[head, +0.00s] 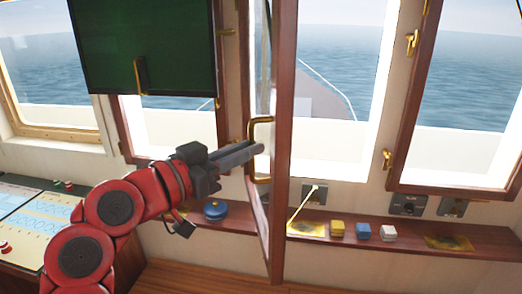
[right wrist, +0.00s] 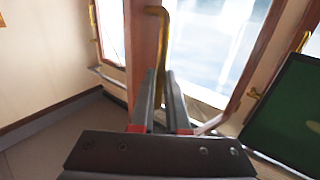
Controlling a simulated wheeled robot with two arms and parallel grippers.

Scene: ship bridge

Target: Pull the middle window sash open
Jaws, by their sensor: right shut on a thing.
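The middle window sash (head: 284,110) has a reddish-brown wooden frame and stands swung into the room, seen nearly edge-on in the head view. Its brass pull handle (head: 261,121) is on the left face of the frame. My right gripper (head: 258,150) reaches the handle from the left and is shut on it; the fingers hide the handle's middle. In the right wrist view, my right gripper (right wrist: 164,98) has its two dark fingers around the brass handle (right wrist: 160,50), with the wooden sash frame (right wrist: 139,50) beside it. My left gripper is in neither view.
A ledge (head: 375,232) below the windows holds a blue round pot (head: 215,210) and small yellow, blue and white blocks. A dark green screen (head: 145,45) hangs at upper left. A chart table (head: 35,215) stands at lower left. Another sash (head: 415,100) is at right.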

